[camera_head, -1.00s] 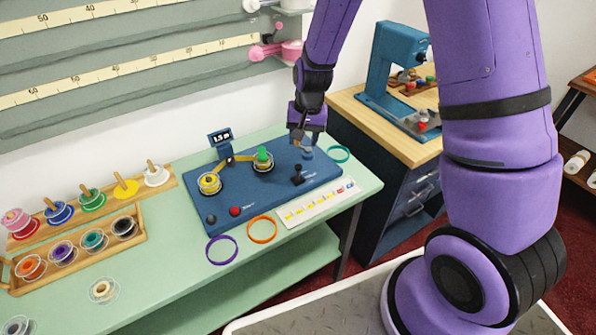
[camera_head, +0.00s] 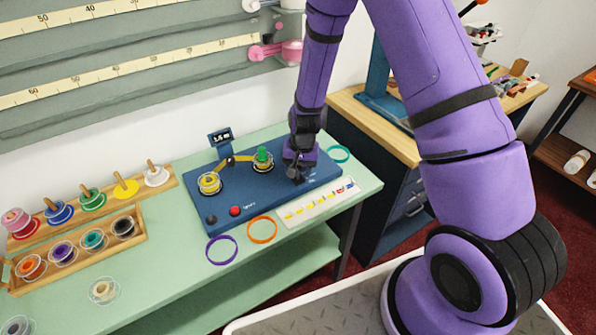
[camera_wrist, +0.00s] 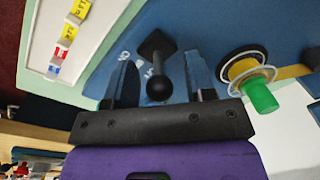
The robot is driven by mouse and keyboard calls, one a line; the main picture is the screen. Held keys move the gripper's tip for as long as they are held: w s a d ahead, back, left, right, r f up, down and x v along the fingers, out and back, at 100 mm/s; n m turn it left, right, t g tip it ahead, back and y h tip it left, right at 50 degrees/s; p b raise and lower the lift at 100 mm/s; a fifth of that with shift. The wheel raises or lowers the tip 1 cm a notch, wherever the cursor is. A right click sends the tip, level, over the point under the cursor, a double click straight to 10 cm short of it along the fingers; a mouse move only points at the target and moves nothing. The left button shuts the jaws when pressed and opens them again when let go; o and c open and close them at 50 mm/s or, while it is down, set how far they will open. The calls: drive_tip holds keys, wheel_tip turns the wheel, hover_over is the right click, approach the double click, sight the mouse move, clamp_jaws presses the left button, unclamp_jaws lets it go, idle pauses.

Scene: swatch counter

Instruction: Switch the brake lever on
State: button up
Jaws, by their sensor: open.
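The brake lever (camera_wrist: 159,85) is a black stick with a round knob on a dark diamond-shaped base. It stands on the blue machine panel (camera_head: 222,210). In the wrist view the lever sits between the two fingers of my gripper (camera_wrist: 158,88), with a gap on each side. My gripper (camera_head: 296,174) is open, low over the right part of the panel, and hides most of the lever in the head view. A green knob (camera_wrist: 260,95) on a yellow-centred spool holder is beside the right finger in the wrist view.
A yellow spool (camera_head: 209,183), a red button (camera_head: 235,211) and a small display (camera_head: 221,137) are on the panel's left part. A label strip (camera_head: 318,203), purple ring (camera_head: 221,250), orange ring (camera_head: 262,229) and teal ring (camera_head: 338,154) lie around the panel.

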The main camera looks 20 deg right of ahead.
drive_tip(key=shift+f, duration=0.45)
drive_tip(key=c, duration=0.9)
drive_tip(key=shift+s+d+f+t, duration=0.15)
drive_tip(key=shift+s+t, duration=0.4)
drive_tip(key=shift+t, duration=0.65)
drive_tip(key=shift+s+t+y, duration=0.2)
drive_tip(key=shift+t+y, duration=0.1)
drive_tip(key=shift+t, duration=0.6)
drive_tip(key=o, duration=0.9)
